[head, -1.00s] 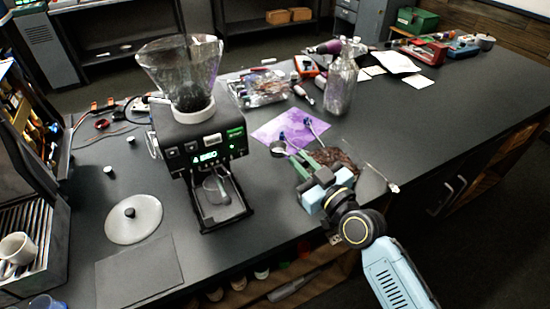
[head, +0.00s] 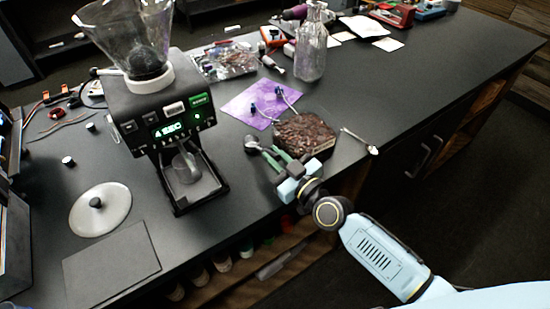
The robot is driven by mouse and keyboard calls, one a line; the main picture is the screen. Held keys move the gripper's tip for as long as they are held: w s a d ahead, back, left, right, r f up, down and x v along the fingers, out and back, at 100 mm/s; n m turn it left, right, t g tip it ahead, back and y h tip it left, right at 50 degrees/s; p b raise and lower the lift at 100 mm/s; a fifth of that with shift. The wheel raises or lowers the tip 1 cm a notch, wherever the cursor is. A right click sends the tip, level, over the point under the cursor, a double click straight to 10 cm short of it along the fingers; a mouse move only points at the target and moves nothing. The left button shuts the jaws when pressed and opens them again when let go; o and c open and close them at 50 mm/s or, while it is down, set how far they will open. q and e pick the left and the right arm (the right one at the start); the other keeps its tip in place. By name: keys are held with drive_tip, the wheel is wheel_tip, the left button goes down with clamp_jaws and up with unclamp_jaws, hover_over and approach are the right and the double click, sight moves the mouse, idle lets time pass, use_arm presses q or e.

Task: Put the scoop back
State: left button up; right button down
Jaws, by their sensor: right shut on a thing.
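The scoop (head: 253,143) shows as a small round metallic cup, left of the bean-filled container. My right gripper (head: 277,161) is shut on it, with its handle mostly hidden between the green fingers. The gripper and scoop are over the counter's front part, in front of the purple mat; I cannot tell whether the scoop touches the counter. The container of dark brown beans (head: 305,135) is just right of the fingers. My left gripper is not in view.
The grinder (head: 165,120) with its clear hopper stands to the left. A round lid (head: 100,208) and dark flat pad (head: 112,264) lie left of it. A purple mat (head: 250,103), a glass bottle (head: 311,55) and a small spoon (head: 360,141) are nearby.

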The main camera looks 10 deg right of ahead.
drive_tip(key=shift+f, duration=0.1)
drive_tip(key=c, duration=1.7)
unclamp_jaws()
drive_tip(key=v, duration=1.2)
